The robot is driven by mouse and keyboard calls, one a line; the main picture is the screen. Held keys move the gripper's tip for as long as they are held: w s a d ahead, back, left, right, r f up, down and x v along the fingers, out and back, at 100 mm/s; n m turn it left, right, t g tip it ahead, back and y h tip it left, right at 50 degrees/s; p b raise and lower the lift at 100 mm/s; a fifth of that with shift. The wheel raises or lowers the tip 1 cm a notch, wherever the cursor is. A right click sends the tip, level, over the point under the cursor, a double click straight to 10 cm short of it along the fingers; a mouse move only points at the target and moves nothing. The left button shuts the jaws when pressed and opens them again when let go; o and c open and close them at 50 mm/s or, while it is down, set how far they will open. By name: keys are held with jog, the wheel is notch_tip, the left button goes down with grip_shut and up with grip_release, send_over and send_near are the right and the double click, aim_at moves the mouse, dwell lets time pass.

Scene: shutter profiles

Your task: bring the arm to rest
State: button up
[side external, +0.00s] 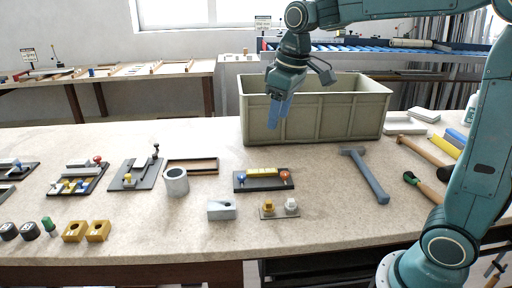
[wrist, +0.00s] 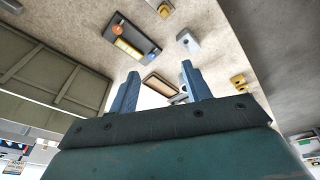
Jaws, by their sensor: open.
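My gripper (side external: 279,108) hangs from my teal arm with its blue fingers pointing down, in front of the left part of the grey-green crate (side external: 345,112). In the wrist view the two blue fingers of my gripper (wrist: 158,88) stand apart with nothing between them. The gripper is above the bench and touches nothing that I can see.
A shallow frame (side external: 192,166) and several fixtures are farther left.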

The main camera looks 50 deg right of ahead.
jog(key=s+a+f+m+t, duration=0.1)
jog(key=s, duration=0.9)
jog(key=s+a+f+m+t, duration=0.1)
jog(key=s+f+t, duration=0.1)
jog(key=s, duration=0.8)
jog(key=shift+f, duration=0.2)
